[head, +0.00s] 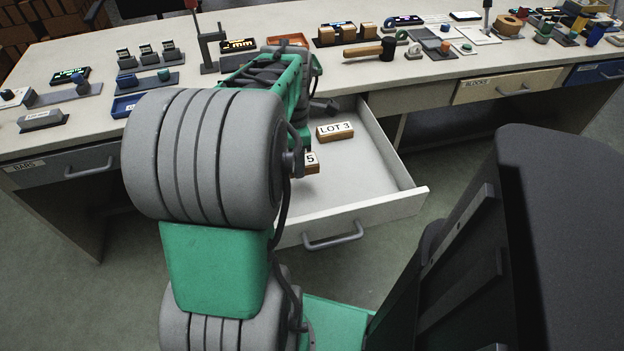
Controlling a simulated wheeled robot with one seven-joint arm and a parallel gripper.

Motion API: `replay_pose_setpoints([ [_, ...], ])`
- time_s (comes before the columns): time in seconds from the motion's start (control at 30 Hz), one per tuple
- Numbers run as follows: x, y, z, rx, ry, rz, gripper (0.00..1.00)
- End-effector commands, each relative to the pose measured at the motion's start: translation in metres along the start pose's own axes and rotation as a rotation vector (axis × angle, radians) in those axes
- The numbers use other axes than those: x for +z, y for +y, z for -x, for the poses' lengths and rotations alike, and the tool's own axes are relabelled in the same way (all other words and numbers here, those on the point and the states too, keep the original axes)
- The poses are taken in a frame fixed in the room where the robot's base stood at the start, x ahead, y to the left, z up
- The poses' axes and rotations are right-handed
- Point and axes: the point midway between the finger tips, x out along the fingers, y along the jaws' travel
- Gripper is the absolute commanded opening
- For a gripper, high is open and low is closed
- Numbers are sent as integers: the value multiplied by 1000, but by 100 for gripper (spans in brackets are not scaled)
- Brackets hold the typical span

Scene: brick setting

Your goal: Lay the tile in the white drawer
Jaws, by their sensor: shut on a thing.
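The white drawer (372,205) is pulled open below the worktop, with its grey handle at the front. A wooden tile with a white face marked "LOT 3" (335,131) is inside the drawer's outline, toward the back. A second wooden block with a white face ending in "5" (312,162) shows partly beside my arm; the rest is hidden, and I cannot tell whether it rests on the drawer floor. My arm reaches over the left part of the drawer. My gripper is hidden behind my arm links, so its fingers and anything in them do not show.
The worktop (290,24) holds many small items, including a wooden-handled mallet (370,50) behind the drawer. A closed drawer labelled "BLOCKS" (506,86) is at right and a grey one (70,168) at left. The drawer's right part is bare.

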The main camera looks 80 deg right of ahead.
Motion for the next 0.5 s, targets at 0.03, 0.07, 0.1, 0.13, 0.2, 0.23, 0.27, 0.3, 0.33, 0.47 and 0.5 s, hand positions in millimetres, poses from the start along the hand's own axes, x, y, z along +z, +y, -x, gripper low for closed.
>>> replay_pose_setpoints([
  [0.03, 9, -1, -18, -6, 3, -4, 0],
  [0.07, 14, -1, -25, -6, 3, -3, 0],
  [0.1, 21, 0, -32, -5, 2, -3, 0],
  [0.13, 25, 1, -37, -4, 2, -2, 0],
  [0.2, 32, 2, -44, -3, 2, 0, 0],
  [0.23, 34, 2, -46, -3, 1, 0, 0],
  [0.27, 36, 2, -48, -2, 1, 0, 0],
  [0.3, 39, 2, -52, -2, 1, 0, 0],
  [0.33, 41, 2, -55, -2, 1, 0, 0],
  [0.47, 43, 2, -80, -5, 3, 2, 0],
  [0.5, 43, 2, -85, -4, 2, 2, 0],
])
